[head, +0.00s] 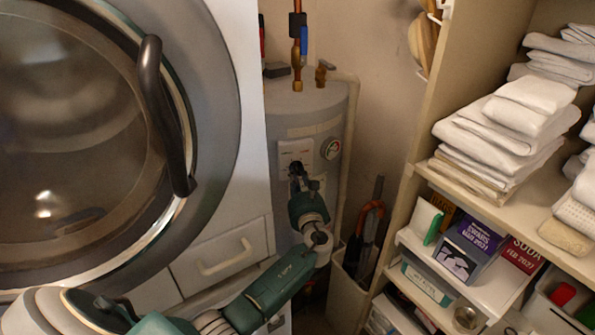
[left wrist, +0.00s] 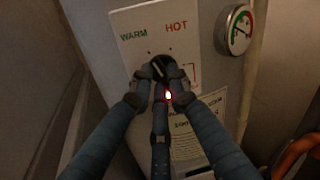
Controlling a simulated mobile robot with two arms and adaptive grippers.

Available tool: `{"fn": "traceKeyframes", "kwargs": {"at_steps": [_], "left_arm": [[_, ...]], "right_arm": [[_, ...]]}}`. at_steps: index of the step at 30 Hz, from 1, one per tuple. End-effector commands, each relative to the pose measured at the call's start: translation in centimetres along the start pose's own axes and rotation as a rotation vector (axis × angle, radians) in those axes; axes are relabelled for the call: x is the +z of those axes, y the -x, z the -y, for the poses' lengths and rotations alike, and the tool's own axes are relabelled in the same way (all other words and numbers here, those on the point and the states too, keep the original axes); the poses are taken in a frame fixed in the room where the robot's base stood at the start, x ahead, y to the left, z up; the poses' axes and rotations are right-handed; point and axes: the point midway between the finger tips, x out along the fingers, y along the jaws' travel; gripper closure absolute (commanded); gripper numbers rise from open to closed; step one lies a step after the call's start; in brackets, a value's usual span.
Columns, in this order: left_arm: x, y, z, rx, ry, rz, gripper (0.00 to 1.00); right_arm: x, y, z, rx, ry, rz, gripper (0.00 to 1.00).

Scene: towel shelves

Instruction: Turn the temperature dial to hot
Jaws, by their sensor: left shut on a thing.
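The temperature dial (left wrist: 157,67) is a dark knob on a white panel (left wrist: 132,20), which carries the words WARM and HOT, HOT in red on the right. In the head view the panel (head: 296,148) is on the front of a grey water heater (head: 311,108). My left gripper (head: 298,172) reaches up to the panel from below and hides most of the dial there. In the left wrist view my left gripper (left wrist: 157,80) is shut on the dial, with fingers on both sides. I cannot tell exactly where the dial points. My right gripper is not in view.
A round gauge (head: 331,148) sits right of the panel. A red light shows below the dial. The washer door (head: 152,110) and drawer (head: 226,262) are on the left. Shelves with white towels (head: 515,125) and boxes stand on the right. A bin (head: 346,290) holds tools.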

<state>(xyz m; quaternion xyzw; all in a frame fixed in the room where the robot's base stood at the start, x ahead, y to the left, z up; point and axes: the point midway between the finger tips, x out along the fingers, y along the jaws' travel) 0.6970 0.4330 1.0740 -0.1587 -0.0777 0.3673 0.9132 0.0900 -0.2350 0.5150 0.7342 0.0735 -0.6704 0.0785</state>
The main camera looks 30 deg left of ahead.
Motion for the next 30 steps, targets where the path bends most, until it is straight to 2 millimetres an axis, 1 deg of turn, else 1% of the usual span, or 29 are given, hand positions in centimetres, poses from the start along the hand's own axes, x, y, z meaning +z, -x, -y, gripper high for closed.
{"fn": "traceKeyframes", "kwargs": {"at_steps": [1,3,15,24,30], "left_arm": [[-0.1,0.2,-0.1,0.0,-0.049,-0.008,1.0],[-0.1,0.1,-0.1,-0.002,-0.116,-0.008,1.0],[-0.1,0.2,-0.1,-0.013,-0.491,-0.009,1.0],[-0.2,0.2,-0.2,-0.02,-0.718,-0.011,1.0],[-0.2,0.2,-0.1,-0.024,-0.816,-0.011,1.0]], "right_arm": [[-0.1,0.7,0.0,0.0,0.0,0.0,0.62],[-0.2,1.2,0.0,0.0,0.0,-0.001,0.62],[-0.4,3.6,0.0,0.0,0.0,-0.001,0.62],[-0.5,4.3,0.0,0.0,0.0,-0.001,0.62],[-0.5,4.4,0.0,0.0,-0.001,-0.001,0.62]]}}
